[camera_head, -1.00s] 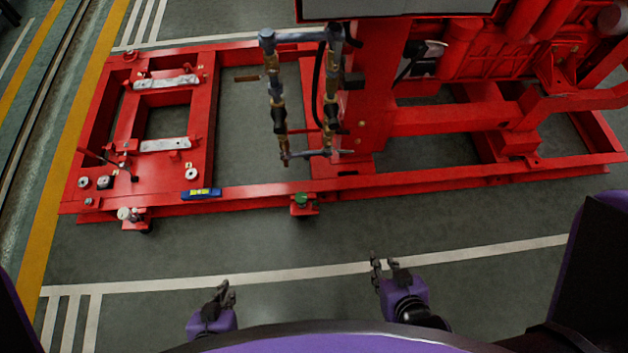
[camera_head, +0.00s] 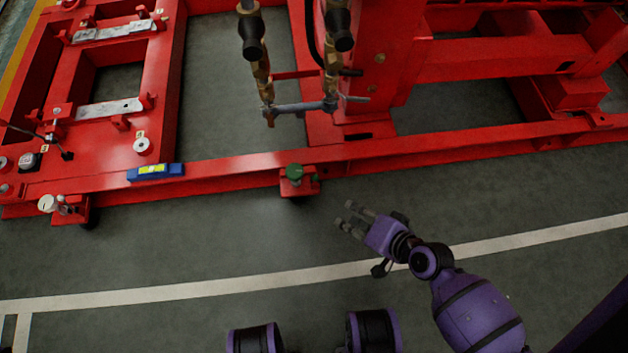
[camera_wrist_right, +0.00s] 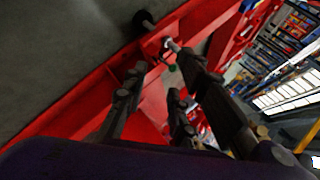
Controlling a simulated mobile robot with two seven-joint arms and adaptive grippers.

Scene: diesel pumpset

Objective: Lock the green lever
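The green lever (camera_head: 294,171) is a small green part on a red bracket at the near rail of the red frame, in the middle of the head view. My right gripper (camera_head: 346,214) is to the right of the lever and nearer to me, over the grey floor and apart from it. In the right wrist view the fingers of my right gripper (camera_wrist_right: 160,70) stand spread with nothing between them. My left gripper is not in view.
The red frame (camera_head: 230,168) runs across the head view. A blue-and-yellow level (camera_head: 155,172) lies on its rail, left of the lever. A white knob (camera_head: 47,203) is at the far left. Brass-fitted pipes (camera_head: 262,75) hang behind the lever. The floor before the rail is clear.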

